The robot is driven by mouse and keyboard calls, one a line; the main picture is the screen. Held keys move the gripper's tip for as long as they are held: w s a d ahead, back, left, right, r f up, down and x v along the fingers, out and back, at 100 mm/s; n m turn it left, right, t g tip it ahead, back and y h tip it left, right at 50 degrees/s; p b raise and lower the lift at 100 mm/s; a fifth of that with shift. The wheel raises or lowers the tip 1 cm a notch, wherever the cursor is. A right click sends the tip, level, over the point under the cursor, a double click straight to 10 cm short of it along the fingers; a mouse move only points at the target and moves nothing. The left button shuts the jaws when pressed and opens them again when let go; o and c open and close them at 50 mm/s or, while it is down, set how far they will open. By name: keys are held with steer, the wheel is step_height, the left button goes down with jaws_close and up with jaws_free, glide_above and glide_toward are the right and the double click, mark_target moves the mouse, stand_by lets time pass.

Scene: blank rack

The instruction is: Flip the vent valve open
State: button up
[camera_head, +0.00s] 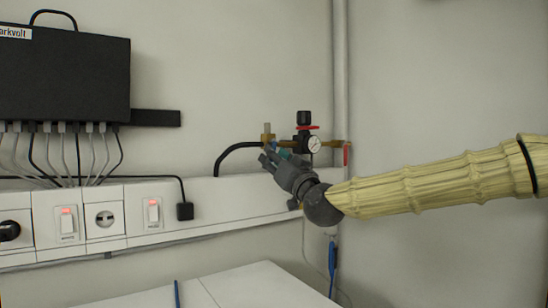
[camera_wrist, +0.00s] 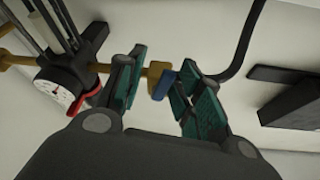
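A brass valve (camera_head: 268,132) sits at the left end of the pipe assembly on the wall. In the wrist view, its brass body (camera_wrist: 152,73) carries a small blue handle (camera_wrist: 163,84). No label shows which valve is the vent valve. My gripper (camera_head: 273,157) is at this brass valve, partly covering it in the head view. In the wrist view, my gripper (camera_wrist: 160,92) has its teal-padded fingers apart, one on each side of the blue handle. Gaps show, and nothing is gripped. A red lever (camera_head: 346,154) hangs at the pipe's right end.
A regulator with a round gauge (camera_head: 314,144) and red ring (camera_head: 306,127) stands right of the brass valve, close to one finger. A black hose (camera_head: 233,153) curves to its left. A socket trunking (camera_head: 235,203) runs below, and a black box (camera_head: 62,75) hangs at upper left.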

steer(key=shift+s+a+r, duration=0.1)
steer(key=shift+s+r, duration=0.2)
steer(key=shift+s, duration=0.25)
steer(key=shift+s+r, duration=0.25)
steer(key=shift+s, duration=0.25)
steer(key=shift+w+f, duration=0.3)
steer(key=shift+w, duration=0.2)
steer(key=shift+w+f, duration=0.25)
steer(key=shift+w, duration=0.25)
jaws_close()
steer(key=n+y+b, duration=0.1)
steer(key=n+b, duration=0.1)
steer(key=n+g+y+b, duration=0.1)
steer(key=n+b, duration=0.1)
steer(key=b, duration=0.1)
steer(key=shift+d, duration=0.35)
steer(key=shift+w+r, duration=0.1)
